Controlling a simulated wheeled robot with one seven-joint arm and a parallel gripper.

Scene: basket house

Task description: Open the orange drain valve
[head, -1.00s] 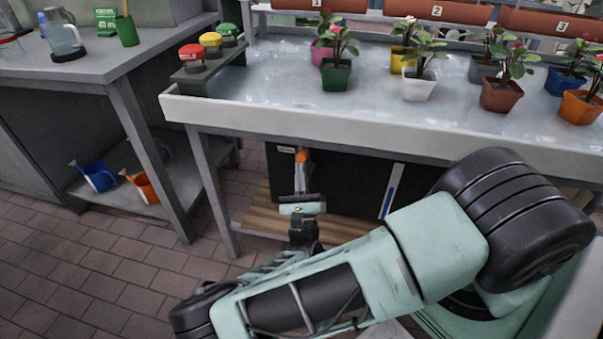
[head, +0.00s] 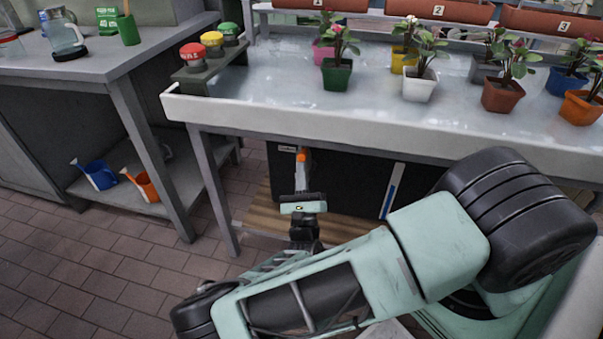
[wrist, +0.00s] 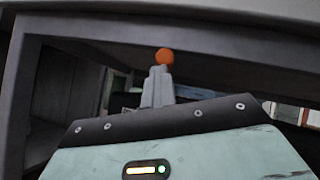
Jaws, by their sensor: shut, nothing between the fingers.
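The orange drain valve (head: 301,156) is a small orange piece under the front edge of the white flooded tray table, in front of a dark tank. In the wrist view its round orange end (wrist: 165,57) shows just beyond my fingertips. My gripper (head: 301,174) reaches under the table with its fingers shut and pointing at the valve. In the wrist view the grey fingers (wrist: 159,82) are together, with nothing between them. Their tips overlap the lower edge of the orange piece in the picture; I cannot tell whether they touch it. The rest of the valve is hidden.
The tray table's white rim (head: 300,120) runs above my gripper, and its grey leg (head: 212,190) stands to the left. A dark tank (head: 345,185) with a blue level strip sits behind. Potted plants stand in the tray.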

